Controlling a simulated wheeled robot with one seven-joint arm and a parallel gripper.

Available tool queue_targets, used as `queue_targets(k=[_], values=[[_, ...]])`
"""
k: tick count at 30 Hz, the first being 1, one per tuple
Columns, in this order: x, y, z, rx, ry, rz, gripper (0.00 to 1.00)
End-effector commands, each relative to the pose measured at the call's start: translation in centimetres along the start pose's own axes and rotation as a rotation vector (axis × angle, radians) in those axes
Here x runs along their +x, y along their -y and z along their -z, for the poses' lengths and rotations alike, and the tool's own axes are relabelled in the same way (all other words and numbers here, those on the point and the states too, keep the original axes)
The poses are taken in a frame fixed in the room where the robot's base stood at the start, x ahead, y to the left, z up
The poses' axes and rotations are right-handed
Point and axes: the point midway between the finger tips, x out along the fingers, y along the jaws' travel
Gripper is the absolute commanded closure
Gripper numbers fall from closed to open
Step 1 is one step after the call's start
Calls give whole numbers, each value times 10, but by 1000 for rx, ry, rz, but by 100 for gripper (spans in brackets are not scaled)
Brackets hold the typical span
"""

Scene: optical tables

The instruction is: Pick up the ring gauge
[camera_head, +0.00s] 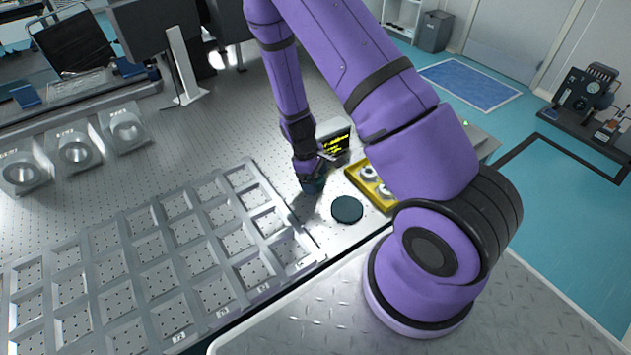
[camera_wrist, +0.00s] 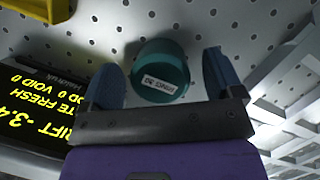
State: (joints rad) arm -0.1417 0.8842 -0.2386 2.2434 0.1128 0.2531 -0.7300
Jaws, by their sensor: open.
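My gripper (camera_head: 309,172) points down at the table beside the grid tray. In the wrist view its two blue fingers (camera_wrist: 162,62) are apart, with a round teal piece (camera_wrist: 178,62) with a white label showing between them. I cannot tell whether the fingers touch it. In the head view this teal piece (camera_head: 315,187) is partly hidden under my gripper. White ring-shaped pieces (camera_head: 368,173) sit in a yellow tray (camera_head: 352,178) to the right, partly behind my arm. The views do not make clear which round piece is the ring gauge.
A dark round disc (camera_head: 347,209) lies on the perforated table just right of my gripper. A small display (camera_head: 334,140) with yellow text stands behind; it also shows in the wrist view (camera_wrist: 40,105). The grid tray (camera_head: 150,252) fills the front left. Grey holders (camera_head: 75,150) stand far left.

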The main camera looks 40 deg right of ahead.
Motion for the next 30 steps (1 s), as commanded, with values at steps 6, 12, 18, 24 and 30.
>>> queue_targets(k=[6, 12, 18, 24, 30], values=[[0, 0, 0, 0, 0, 0, 21], [0, 0, 0, 0, 0, 0, 67], [0, 0, 0, 0, 0, 0, 74], [-3, 0, -1, 1, -1, 0, 74], [-17, 0, -4, 0, -2, -1, 74]])
